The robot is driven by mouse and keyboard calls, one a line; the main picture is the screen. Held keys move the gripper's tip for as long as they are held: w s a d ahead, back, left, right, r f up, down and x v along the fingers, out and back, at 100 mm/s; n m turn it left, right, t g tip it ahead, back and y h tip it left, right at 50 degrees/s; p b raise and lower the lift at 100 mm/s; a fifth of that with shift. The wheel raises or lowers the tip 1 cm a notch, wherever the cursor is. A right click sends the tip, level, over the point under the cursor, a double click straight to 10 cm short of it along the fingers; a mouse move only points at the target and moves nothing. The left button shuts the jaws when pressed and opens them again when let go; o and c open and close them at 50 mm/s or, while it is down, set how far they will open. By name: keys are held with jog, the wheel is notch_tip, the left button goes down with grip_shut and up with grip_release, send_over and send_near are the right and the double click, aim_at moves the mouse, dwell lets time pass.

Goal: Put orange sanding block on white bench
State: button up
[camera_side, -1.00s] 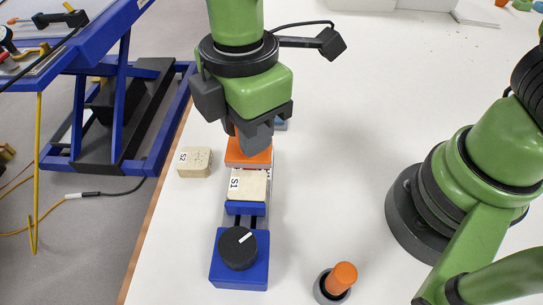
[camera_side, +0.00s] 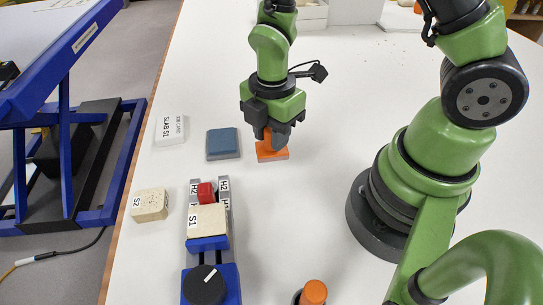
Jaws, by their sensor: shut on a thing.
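The orange sanding block (camera_side: 273,153) is in my gripper (camera_side: 276,136), over the middle of the white bench (camera_side: 330,210), right of a blue-grey block. Its flat base shows below the fingers, and an orange upper part shows between them. The fingers hide some of the block. My gripper is shut on it and points down. The base is at or very close to the bench surface; I cannot tell whether it touches.
A blue vise with a black knob (camera_side: 204,285) holds slab S1 (camera_side: 206,218); a red piece (camera_side: 206,193) sits behind it. Slab S2 (camera_side: 150,204), a white card (camera_side: 170,129), the blue-grey block (camera_side: 223,143) and an orange-topped cylinder (camera_side: 314,292) stand around. Bench right of the block is clear.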

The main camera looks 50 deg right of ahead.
aim_at(271, 154)
jog(key=shift+f, duration=2.7)
jog(key=o, duration=0.9)
jog(key=shift+c, duration=0.2)
